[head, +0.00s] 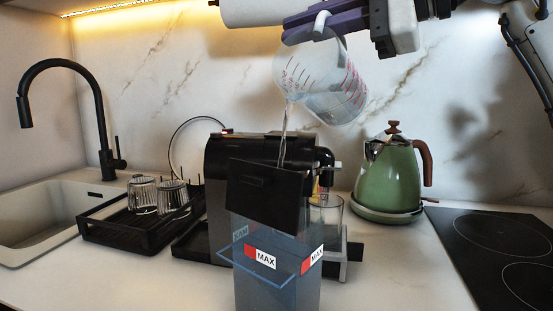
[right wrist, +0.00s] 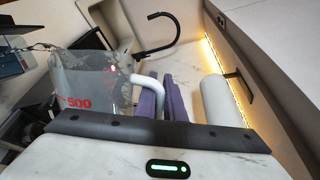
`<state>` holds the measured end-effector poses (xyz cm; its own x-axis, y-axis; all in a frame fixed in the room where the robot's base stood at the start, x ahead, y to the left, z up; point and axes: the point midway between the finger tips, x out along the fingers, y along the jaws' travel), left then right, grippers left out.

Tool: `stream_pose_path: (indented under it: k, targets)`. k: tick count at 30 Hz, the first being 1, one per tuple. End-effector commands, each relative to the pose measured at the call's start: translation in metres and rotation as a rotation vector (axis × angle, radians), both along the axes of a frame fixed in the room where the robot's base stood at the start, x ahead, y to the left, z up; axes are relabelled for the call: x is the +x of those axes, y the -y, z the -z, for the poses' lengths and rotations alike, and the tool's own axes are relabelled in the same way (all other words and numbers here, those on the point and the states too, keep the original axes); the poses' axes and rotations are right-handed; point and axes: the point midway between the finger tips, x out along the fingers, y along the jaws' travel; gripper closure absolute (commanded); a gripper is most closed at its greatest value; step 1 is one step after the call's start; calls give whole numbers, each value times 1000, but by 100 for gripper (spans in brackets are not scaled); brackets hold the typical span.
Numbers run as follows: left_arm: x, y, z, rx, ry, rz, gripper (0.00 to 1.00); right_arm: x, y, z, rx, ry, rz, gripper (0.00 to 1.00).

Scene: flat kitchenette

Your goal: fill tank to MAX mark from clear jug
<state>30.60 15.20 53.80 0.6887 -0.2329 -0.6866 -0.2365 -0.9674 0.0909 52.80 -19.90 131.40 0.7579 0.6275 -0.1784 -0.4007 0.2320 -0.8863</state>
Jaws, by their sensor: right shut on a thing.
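The clear jug (head: 320,88) with red marks is held high and tilted, spout to the left. A thin water stream (head: 284,132) falls from it to the top of the tank, where a black flap hides its end. The tank (head: 275,288) is translucent blue and stands at the front, with red-and-white MAX labels and a blue outline around it. I cannot clearly tell its water level. My right gripper (head: 322,26) is shut on the jug's handle; the right wrist view shows the jug (right wrist: 90,88) beside the purple fingers (right wrist: 166,98). My left gripper is not in view.
A black coffee machine (head: 222,165) stands behind the tank, with a clear glass (head: 327,210) beside it. A green kettle (head: 388,180) is right, a hob (head: 490,245) far right. A black rack (head: 125,232) with glasses and a sink (head: 40,220) are left. A white roll (head: 255,12) hangs above.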

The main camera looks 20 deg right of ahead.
Motion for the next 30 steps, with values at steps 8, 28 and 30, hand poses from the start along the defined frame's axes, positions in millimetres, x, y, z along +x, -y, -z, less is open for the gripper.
stream_pose_path:
  k: [8,28,30]
  targets:
    - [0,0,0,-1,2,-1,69,-2,-2,-1,-13,13,0,100]
    - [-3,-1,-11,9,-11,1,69,26,38,2,431,-295,-1,100]
    - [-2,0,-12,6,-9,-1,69,26,38,2,430,-294,-1,100]
